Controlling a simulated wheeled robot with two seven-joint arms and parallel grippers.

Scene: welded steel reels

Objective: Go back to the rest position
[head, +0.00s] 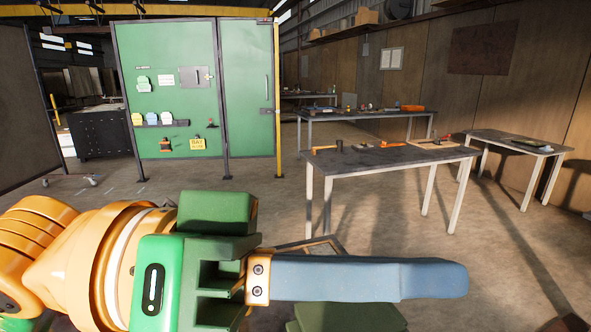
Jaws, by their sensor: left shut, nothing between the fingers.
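My left arm comes in from the left across the bottom of the head view, orange with a green and white wrist. My left gripper (440,280) points to the right. Its blue-grey fingers lie together, shut with nothing held. It is in the open space over the concrete floor, and in the picture it sits below the near table. My right gripper does not show in this view.
A near table (330,163) with tools stands right of centre, and a smaller table (490,138) is farther right. Another table (345,113) stands behind. A green partition (245,90) is at the back left, with a dark cabinet (100,135) beside it. Bare floor (275,205) lies between.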

